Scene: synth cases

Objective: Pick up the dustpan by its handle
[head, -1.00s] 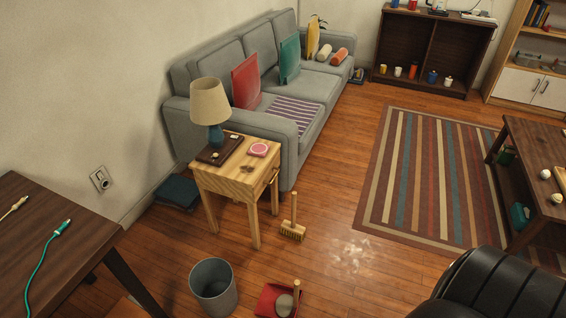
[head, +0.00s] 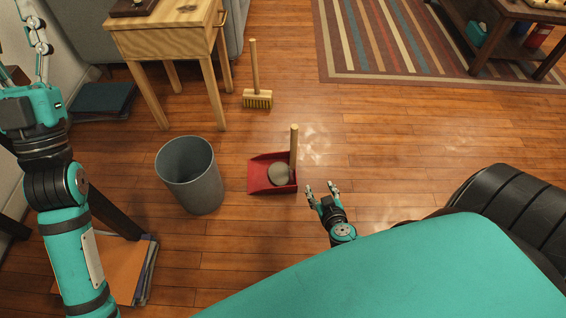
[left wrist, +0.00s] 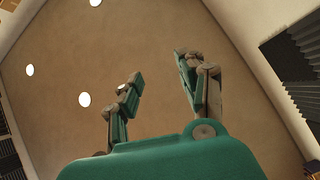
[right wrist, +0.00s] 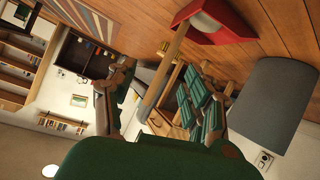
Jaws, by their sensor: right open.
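The red dustpan (head: 257,180) lies on the wooden floor, and its wooden handle (head: 294,145) stands up from its right side. A grey round thing (head: 279,174) sits in the pan. My right gripper (head: 321,188) is open and empty, a little right of the dustpan and apart from it in the head view. In the right wrist view the handle (right wrist: 168,70) shows beyond the open fingers, in the gap between them, with the red pan (right wrist: 235,28) at the top. My left gripper (left wrist: 160,68) is open and empty, raised toward the ceiling, far left in the head view.
A grey bin (head: 195,180) stands left of the dustpan. A brush (head: 257,99) stands upright behind it, near a wooden side table (head: 165,42). An orange folder (head: 118,268) lies at lower left. A striped rug (head: 400,45) is at the back; the floor between is clear.

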